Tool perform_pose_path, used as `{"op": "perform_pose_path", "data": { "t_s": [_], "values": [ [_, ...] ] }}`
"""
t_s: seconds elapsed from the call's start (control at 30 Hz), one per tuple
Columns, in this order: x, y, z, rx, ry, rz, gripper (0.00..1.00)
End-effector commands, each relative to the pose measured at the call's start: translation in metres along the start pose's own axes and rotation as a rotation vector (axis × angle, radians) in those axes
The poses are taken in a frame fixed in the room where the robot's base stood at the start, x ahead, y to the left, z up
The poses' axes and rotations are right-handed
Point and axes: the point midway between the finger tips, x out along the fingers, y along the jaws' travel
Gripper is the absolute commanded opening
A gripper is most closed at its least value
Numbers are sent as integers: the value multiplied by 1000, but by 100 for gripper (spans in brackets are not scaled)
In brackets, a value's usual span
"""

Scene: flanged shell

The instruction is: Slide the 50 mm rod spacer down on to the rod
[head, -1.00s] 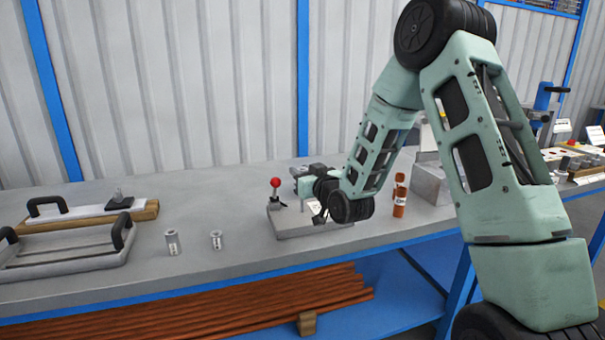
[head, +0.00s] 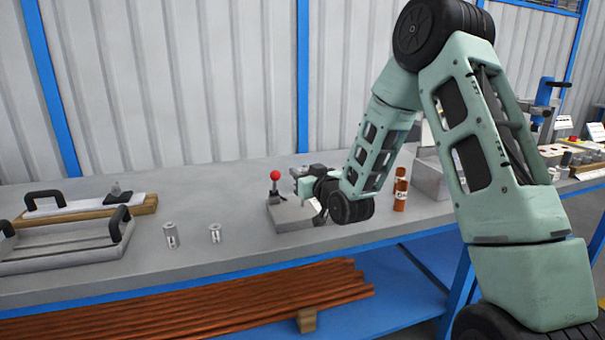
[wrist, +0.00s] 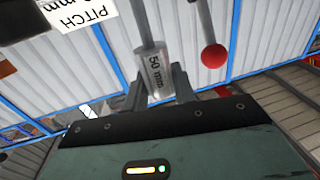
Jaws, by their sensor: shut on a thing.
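The 50 mm rod spacer (wrist: 155,75) is a grey metal cylinder with a "50 mm" label. In the wrist view it sits between the two fingers of my gripper (wrist: 158,88), which is shut on it. A thin grey rod (wrist: 146,22) runs in line from the spacer's far end. I cannot tell how far the spacer is around the rod. In the head view my gripper (head: 303,178) is small, over the fixture plate (head: 290,216) on the bench. The spacer and rod cannot be made out there.
A red-knobbed lever (head: 275,176) stands close beside my gripper; its knob also shows in the wrist view (wrist: 214,56). Two loose metal cylinders (head: 171,236) (head: 215,233) stand to the left, near a handled tray (head: 62,250).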

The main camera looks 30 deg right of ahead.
Motion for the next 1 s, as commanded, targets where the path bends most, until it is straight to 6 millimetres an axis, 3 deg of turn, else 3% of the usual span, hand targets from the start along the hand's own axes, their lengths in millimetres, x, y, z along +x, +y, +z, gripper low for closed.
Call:
{"op": "perform_pose_path", "data": {
  "t_s": [1.0],
  "values": [
    [0, 0, 25, 0, 1, 0, 0]
  ]
}}
